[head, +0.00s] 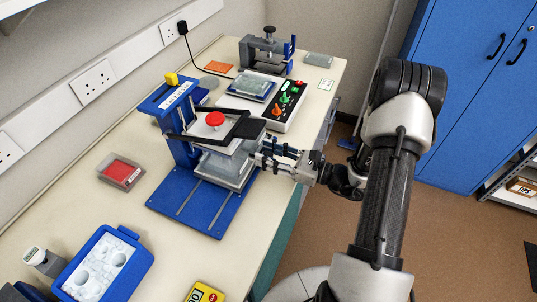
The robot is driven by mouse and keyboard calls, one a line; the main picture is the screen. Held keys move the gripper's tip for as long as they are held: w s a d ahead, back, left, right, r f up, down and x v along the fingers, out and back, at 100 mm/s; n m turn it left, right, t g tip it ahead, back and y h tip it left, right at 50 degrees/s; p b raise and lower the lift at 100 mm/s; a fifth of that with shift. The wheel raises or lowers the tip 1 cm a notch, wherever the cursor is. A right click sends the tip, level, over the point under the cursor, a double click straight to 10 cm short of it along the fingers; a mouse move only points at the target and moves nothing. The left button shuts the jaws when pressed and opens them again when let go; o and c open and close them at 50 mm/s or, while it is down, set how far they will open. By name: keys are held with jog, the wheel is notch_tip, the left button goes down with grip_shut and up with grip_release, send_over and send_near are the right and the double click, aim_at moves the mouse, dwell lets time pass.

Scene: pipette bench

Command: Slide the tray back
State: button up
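A blue press-like stand (170,197) stands on the bench, with a blue base plate that has slots in it. Under its black frame and red knob (215,119) is a pale grey tray (226,170) on the base. My gripper (264,155) reaches in from the right, with its fingers at the right side of the stand, close to the tray. The fingertips are partly hidden against the stand, so I cannot tell whether they touch or grip the tray.
A control box (283,104) with coloured knobs sits behind the stand. A grey clamp device (266,52) is at the bench's far end. A red-topped box (121,172) and a blue ice tub (135,268) are at left and front. A yellow item (205,292) lies near the front edge.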

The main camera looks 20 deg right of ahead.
jog(key=v, duration=1.2)
jog(key=shift+a+r, duration=0.15)
dwell(0.3)
jog(key=s+a+r+n+g+h, duration=0.1)
jog(key=s+a+r+n+g, duration=0.3)
jog(key=a+r+n+g, duration=0.25)
jog(key=s+a+r+n+g+h, duration=0.1)
jog(key=s+a+r+n+g, duration=0.25)
jog(key=a+n+g, duration=0.4)
jog(key=s+r+n+t+h, duration=0.6)
jog(key=n+h, duration=0.4)
jog(key=n, duration=0.3)
jog(key=shift+s+r+h, duration=0.4)
jog(key=shift+s+r, duration=0.45)
jog(key=shift+s, duration=0.4)
